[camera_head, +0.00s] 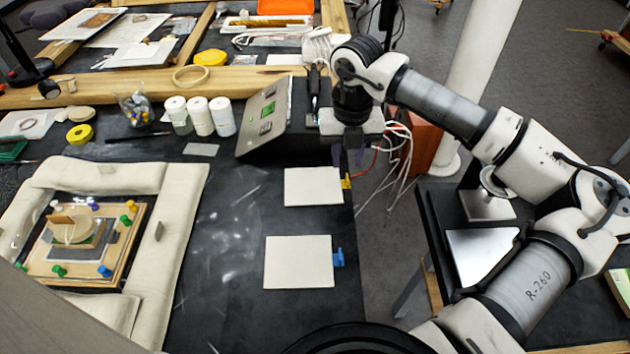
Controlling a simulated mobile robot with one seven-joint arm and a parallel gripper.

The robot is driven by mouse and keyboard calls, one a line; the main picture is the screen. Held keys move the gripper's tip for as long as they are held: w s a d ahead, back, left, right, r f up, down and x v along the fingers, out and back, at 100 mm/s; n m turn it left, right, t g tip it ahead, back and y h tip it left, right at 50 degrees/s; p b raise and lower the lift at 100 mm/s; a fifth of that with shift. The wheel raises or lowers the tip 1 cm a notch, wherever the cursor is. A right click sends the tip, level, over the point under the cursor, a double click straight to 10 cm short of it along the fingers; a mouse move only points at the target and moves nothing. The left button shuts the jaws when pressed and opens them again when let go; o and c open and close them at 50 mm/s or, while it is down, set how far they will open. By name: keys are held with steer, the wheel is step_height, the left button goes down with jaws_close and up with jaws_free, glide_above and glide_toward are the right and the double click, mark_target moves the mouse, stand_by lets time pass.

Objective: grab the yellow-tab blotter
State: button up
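The yellow-tab blotter (312,188) is a flat cream square on the dark table near its right edge. Its yellow tab (347,182) sticks out on the right side. My gripper (347,158) points down just above the tab in the picture, near the blotter's upper right corner. Its two dark fingers stand apart with nothing visible between them. I cannot tell how high the fingertips are above the table. A second cream blotter (298,262) with a blue tab (338,258) lies nearer to me.
A tilted grey panel (266,117) stands behind and left of the yellow-tab blotter. White jars (200,116) are farther left. A padded cushion frame (172,225) surrounds a board with colored pins. White cables (400,150) hang beyond the table's right edge. Dark table left of the blotters is clear.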

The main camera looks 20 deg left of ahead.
mark_target(347, 177)
steer(key=shift+w+d+f+p, duration=0.15)
steer(key=shift+f+p, duration=0.5)
steer(key=shift+f, duration=0.75)
steer(key=shift+w+d+f+p, duration=0.15)
steer(key=shift+f+p, duration=0.45)
steer(key=shift+f, duration=0.75)
steer(key=shift+a, duration=0.1)
jaws_close()
